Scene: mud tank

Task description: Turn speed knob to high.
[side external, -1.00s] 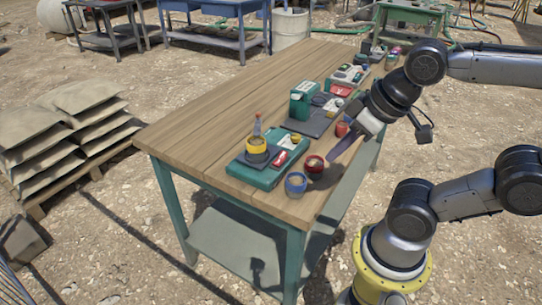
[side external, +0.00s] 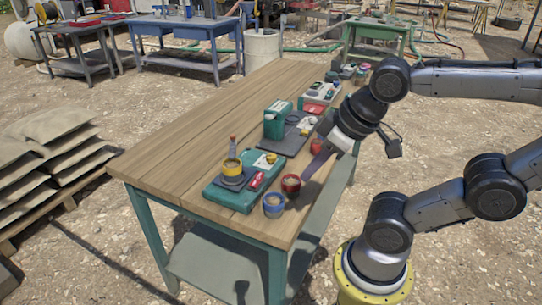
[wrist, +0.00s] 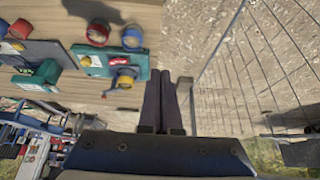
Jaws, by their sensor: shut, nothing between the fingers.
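A teal device (side external: 230,195) sits near the table's front end, with a yellow cup-like part (side external: 232,170) on a grey plate, a red switch (side external: 257,181) and a small yellow knob (side external: 271,158). Which part is the speed knob I cannot tell; no label is readable. The wrist view shows the device (wrist: 105,70) left of my fingers, with its red switch (wrist: 120,60) and small yellow knob (wrist: 86,61). My gripper (side external: 307,178) is shut and empty, its dark fingers (wrist: 168,86) side by side. It is near the table's right edge, apart from the device.
A red cup (side external: 290,184) and a blue cup (side external: 273,204) stand between the device and the table's right edge. Another teal unit (side external: 277,120) on a dark plate stands farther back. The wooden table's (side external: 180,130) left half is clear.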

